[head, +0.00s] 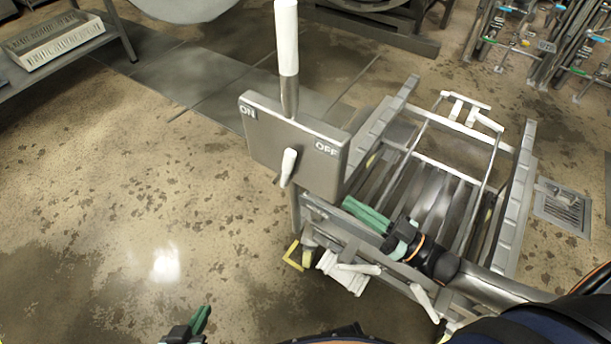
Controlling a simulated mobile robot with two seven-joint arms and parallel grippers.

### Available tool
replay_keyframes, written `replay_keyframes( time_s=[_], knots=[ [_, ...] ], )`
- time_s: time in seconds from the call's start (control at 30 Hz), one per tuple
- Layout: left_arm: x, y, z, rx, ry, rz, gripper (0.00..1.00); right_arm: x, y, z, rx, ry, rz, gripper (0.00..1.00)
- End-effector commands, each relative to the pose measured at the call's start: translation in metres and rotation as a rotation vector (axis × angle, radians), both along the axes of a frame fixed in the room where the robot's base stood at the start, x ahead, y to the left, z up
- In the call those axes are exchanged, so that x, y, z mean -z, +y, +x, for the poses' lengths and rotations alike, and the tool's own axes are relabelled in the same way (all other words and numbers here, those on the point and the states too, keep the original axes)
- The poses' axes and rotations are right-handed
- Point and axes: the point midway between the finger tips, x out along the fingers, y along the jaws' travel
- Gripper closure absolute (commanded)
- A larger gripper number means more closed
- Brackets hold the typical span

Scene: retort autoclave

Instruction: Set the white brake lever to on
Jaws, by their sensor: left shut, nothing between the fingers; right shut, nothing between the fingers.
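A grey plate (262,144) stands upright at the near left corner of a metal cart, marked ON at its left and OFF at its right. A tall white-gripped lever (287,40) rises above the plate between the two marks. A shorter white handle (289,164) sticks out from the plate's lower middle. I cannot tell which mark either is set to. My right gripper (364,214), with green fingers, is shut and empty over the cart's near end, right of and below the plate. My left gripper (203,318) is shut at the bottom edge, well away from the plate.
The cart (515,200) has raised side rails and a slatted bed. Racks (550,50) stand at the top right. A shelf with a pale tray (55,42) is at the top left. A floor drain (563,208) lies right. The floor left of the plate is clear.

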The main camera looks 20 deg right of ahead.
Motion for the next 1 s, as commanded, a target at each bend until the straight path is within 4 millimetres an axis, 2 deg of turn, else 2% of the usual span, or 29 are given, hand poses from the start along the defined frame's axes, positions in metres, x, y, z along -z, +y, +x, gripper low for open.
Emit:
replay_keyframes(
  time_s=[0.3,0.5,0.7,1.0],
  knots=[
    [0.002,0.001,0.0,-0.001,0.0,0.001,1.0,-0.015,0.042,0.053,-0.001,-0.004,0.003,1.0],
    [0.004,0.001,0.0,-0.001,-0.001,0.0,1.0,-0.022,0.063,0.08,-0.001,-0.001,0.002,1.0],
    [0.004,0.001,0.0,-0.002,-0.001,0.001,1.0,-0.025,0.074,0.093,-0.001,0.001,0.0,1.0],
    [0.004,0.001,0.0,-0.002,-0.001,0.001,1.0,-0.025,0.075,0.096,0.0,0.003,-0.001,1.0]
  ],
)
